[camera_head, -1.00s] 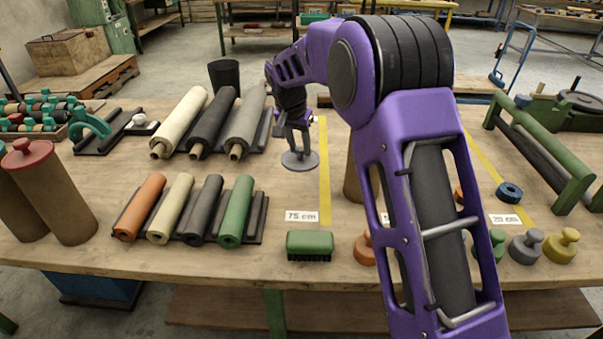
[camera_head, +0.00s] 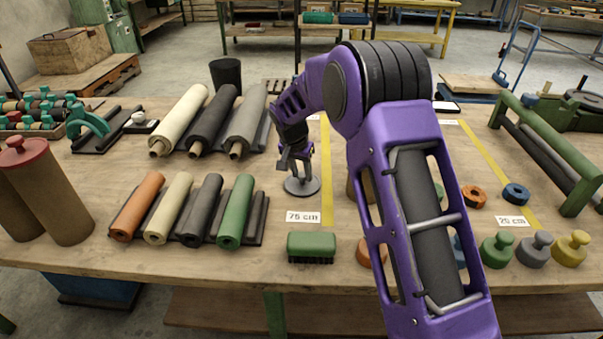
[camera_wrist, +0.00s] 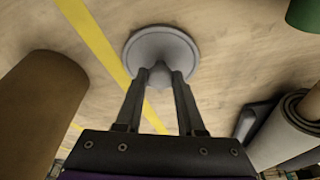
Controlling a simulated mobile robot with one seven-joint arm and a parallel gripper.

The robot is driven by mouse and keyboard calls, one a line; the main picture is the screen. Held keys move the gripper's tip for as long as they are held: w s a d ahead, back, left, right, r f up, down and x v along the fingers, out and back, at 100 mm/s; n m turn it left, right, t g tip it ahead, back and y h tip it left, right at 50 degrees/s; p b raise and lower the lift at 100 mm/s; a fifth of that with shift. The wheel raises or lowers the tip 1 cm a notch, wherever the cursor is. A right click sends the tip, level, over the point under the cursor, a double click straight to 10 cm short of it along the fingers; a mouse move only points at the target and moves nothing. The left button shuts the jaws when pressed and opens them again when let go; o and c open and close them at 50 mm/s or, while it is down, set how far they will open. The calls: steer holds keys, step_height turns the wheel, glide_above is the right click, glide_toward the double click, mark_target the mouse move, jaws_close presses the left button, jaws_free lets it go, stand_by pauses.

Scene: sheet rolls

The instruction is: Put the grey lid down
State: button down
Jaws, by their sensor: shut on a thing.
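The grey lid (camera_head: 302,186) is a round disc with a knob, low at the table top, just left of the yellow strip and behind the 75 cm label. My gripper (camera_head: 297,160) is above it, pointing down. In the wrist view my gripper (camera_wrist: 160,82) is shut on the knob of the grey lid (camera_wrist: 160,45), and the disc lies flat against the wood behind. I cannot tell for sure whether the disc touches the table. A brown tube (camera_wrist: 38,105) stands to the left in the wrist view; my arm partly hides it in the head view.
Large rolls (camera_head: 243,125) lie left of the lid on a rack. Small rolls (camera_head: 237,205), a green brush (camera_head: 311,246) and the 75 cm label (camera_head: 302,217) are nearer the front. The table between the brush and the lid is mostly clear.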

steer(key=shift+f, duration=0.1)
steer(key=c, duration=0.5)
jaws_free()
steer(key=shift+r, duration=0.55)
steer(key=p+v, duration=0.1)
steer(key=v, duration=1)
steer(key=shift+s+a+r, duration=0.1)
steer(key=shift+s, duration=0.05)
